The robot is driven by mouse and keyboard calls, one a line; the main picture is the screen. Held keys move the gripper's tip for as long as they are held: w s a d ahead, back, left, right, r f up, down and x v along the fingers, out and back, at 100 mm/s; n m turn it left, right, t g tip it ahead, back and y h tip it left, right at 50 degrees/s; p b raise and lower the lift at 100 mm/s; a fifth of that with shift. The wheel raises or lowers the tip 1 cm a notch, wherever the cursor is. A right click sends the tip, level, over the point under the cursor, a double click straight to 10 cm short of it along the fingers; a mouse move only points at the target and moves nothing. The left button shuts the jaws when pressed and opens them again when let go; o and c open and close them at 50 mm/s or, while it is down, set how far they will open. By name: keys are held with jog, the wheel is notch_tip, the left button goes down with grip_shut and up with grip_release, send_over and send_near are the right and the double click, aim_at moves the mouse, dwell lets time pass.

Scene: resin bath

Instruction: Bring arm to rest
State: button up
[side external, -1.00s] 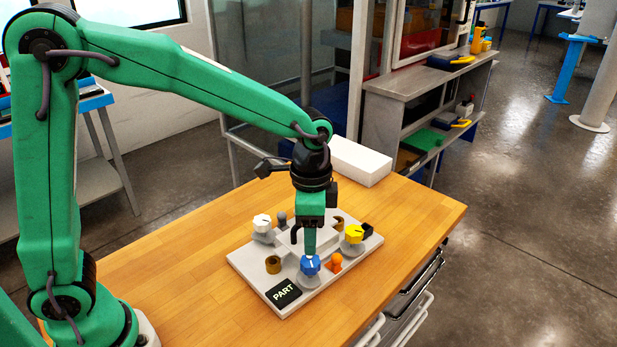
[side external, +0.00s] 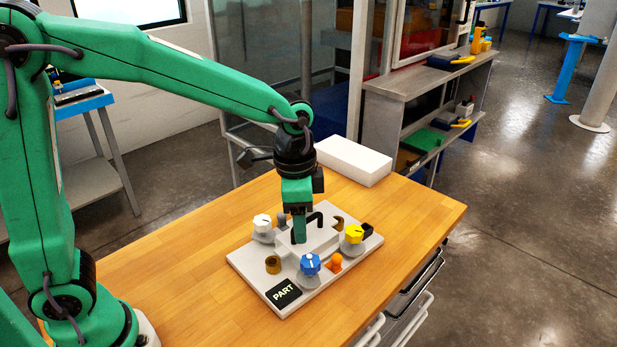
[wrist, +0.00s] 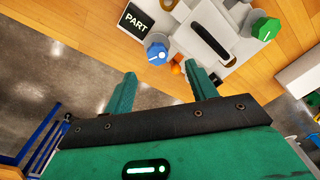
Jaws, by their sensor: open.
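My gripper (side external: 299,240) hangs pointing down over the grey panel (side external: 244,267), up and left of the blue knob (side external: 310,264) in the side view. Its two fingers, set apart, show in the wrist view (wrist: 162,76) with nothing between them. The blue knob also shows in the wrist view (wrist: 157,52), beyond the fingers and clear of them. My upper arm stretches from the left of the side view, bent down at the wrist. The gap between fingertips and panel is hard to judge.
The panel lies on a wooden bench (side external: 180,268). A white box (side external: 353,161) stands behind. The bench's left part is clear.

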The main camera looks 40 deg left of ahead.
jog(key=s+a+r+n+t, duration=0.2)
jog(key=s+a+r+n, duration=0.1)
jog(key=s+a, duration=0.3)
jog(key=s+a+r+n+t, duration=0.3)
jog(key=s+a+r+n, duration=0.1)
jog(key=s, duration=0.4)
jog(key=shift+s+a+r+n, duration=0.25)
jog(key=shift+a+r+n, duration=0.05)
jog(key=shift+a+n, duration=0.55)
